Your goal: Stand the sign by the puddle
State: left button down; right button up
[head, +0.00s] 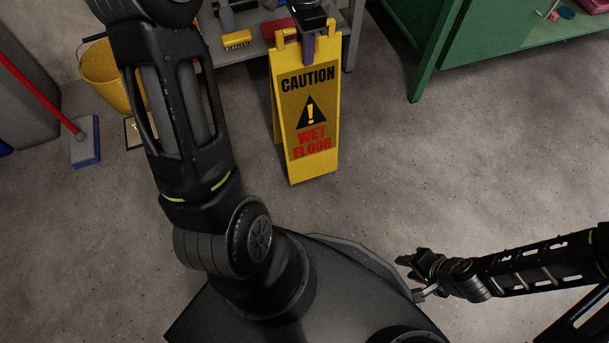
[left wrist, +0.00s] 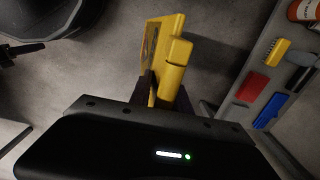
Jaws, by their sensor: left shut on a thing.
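The yellow caution sign (head: 309,110) is upright in the head view, its front panel facing me. My left gripper (head: 308,50) is at its top edge, shut on it. In the left wrist view the sign's yellow top (left wrist: 173,70) is between the dark fingers of the left gripper (left wrist: 165,95). I cannot tell whether the sign's feet touch the floor. My right gripper (head: 412,268) is low at the right, away from the sign; its finger opening is unclear. I make out no puddle in either view.
A grey shelf (head: 232,55) with brushes stands behind the sign. A yellow bucket (head: 103,75) and a blue-edged mop or broom head (head: 86,142) are at left. A green workbench (head: 440,45) is at upper right. The floor right of the sign is clear.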

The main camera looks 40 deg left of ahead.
aim_at(305, 80)
pick_arm(q)
jog(key=shift+a, duration=0.15)
jog(key=shift+f, duration=0.15)
jog(key=shift+f+b, duration=0.95)
jog(key=shift+f, duration=1.6)
notch_tip(305, 80, down, 5)
jog(key=shift+r+b, duration=0.1)
jog(key=shift+b, duration=0.95)
jog(key=c, duration=1.2)
grip_release()
